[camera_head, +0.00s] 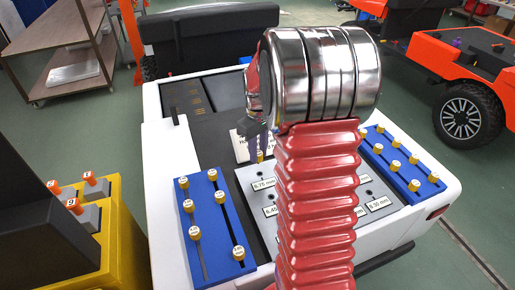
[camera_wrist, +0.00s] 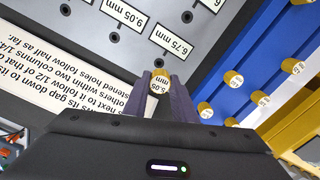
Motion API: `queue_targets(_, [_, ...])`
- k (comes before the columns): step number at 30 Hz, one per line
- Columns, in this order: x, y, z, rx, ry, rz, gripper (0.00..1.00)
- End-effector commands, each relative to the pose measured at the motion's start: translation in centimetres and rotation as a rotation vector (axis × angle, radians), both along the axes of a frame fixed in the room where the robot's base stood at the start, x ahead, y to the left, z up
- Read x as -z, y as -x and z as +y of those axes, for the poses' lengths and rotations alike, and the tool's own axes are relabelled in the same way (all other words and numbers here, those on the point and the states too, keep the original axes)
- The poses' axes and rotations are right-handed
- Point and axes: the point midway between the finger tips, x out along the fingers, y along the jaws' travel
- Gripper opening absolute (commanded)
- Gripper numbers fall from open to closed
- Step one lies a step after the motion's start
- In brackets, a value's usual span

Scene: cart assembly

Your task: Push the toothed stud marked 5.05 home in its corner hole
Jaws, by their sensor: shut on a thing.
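The stud marked 5.05 (camera_wrist: 160,82) is a small yellow-capped piece between my fingertips in the wrist view, its marked top facing the camera. My gripper (camera_wrist: 161,92) is shut on it at the edge of the grey plate (camera_wrist: 150,52), close to the 6.75 mm label. The stud's lower part and the hole under it are hidden, so I cannot tell how deep it sits. In the head view my gripper (camera_head: 259,148) is over the plate's far left corner (camera_head: 243,171), partly hidden by my arm.
A blue rack with several yellow-capped studs (camera_head: 215,232) stands left of the plate; another (camera_head: 402,165) stands at the right. A printed instruction sheet (camera_wrist: 70,90) lies beside the plate. A yellow block with orange-topped pieces (camera_head: 105,240) is at the far left.

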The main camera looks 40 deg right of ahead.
Motion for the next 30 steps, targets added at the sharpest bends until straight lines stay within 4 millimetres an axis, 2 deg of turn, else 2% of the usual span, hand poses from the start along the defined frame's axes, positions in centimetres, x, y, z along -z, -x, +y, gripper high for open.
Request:
queue_targets(10, [0.0,0.3,-0.5,0.030,0.000,0.000,0.02])
queue_targets(15, [0.0,0.4,-0.5,0.102,0.000,0.000,0.02])
queue_targets(30, [4.0,0.4,-0.4,0.099,-0.001,0.002,0.02])
